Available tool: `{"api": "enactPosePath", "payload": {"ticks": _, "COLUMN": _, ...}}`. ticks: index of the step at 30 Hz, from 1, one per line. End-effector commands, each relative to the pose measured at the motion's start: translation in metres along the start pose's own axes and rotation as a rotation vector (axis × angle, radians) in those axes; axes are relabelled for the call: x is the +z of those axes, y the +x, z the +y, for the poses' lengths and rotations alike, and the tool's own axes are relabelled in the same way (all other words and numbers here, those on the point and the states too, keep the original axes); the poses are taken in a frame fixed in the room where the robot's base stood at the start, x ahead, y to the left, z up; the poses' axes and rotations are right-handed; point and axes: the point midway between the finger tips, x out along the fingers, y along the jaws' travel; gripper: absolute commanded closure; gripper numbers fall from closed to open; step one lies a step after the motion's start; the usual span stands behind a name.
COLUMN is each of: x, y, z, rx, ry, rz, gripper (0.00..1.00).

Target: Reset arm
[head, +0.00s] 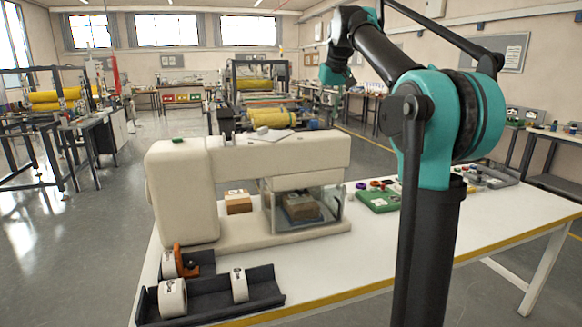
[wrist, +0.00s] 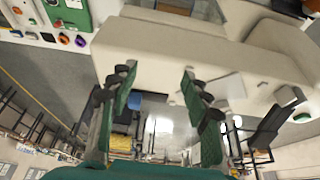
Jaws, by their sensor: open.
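My arm (head: 440,120), teal and black, rises at the right of the head view and bends over toward the back. Its far end hangs above and behind the cream machine, and the fingers are too small to make out there. In the wrist view my gripper (wrist: 156,84) has its two green and black fingers spread wide apart, with nothing between them. The cream machine (head: 250,160) stands on the white table (head: 480,225). It also shows in the wrist view (wrist: 240,55), beyond the fingertips and apart from them.
A black tray (head: 210,295) with white rolls (head: 172,298) lies at the table's front left. A brown block (head: 300,205) sits inside the machine's clear guard. A green board (head: 378,197) lies right of it. Yellow-roller machines (head: 270,118) stand behind; open floor lies left.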

Motion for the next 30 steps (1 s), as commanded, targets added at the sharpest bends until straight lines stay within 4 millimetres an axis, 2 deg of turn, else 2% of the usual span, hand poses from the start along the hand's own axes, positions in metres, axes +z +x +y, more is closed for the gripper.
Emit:
{"api": "enactPosePath", "payload": {"ticks": 8, "x": 0.041, "y": 0.048, "z": 0.007, "rx": 0.015, "ry": 0.036, "rz": -0.004, "gripper": 0.52}}
{"api": "enactPosePath", "payload": {"ticks": 11, "x": 0.069, "y": 0.075, "z": 0.01, "rx": 0.023, "ry": 0.056, "rz": -0.006, "gripper": 0.52}}
{"api": "enactPosePath", "payload": {"ticks": 14, "x": 0.109, "y": 0.109, "z": 0.013, "rx": 0.033, "ry": 0.084, "rz": -0.008, "gripper": 0.52}}
{"api": "enactPosePath", "payload": {"ticks": 20, "x": 0.209, "y": 0.176, "z": 0.011, "rx": 0.053, "ry": 0.137, "rz": -0.012, "gripper": 0.52}}
{"api": "enactPosePath", "payload": {"ticks": 24, "x": 0.29, "y": 0.219, "z": 0.005, "rx": 0.069, "ry": 0.175, "rz": -0.015, "gripper": 0.52}}
{"api": "enactPosePath", "payload": {"ticks": 30, "x": 0.412, "y": 0.268, "z": -0.009, "rx": 0.088, "ry": 0.225, "rz": -0.017, "gripper": 0.52}}
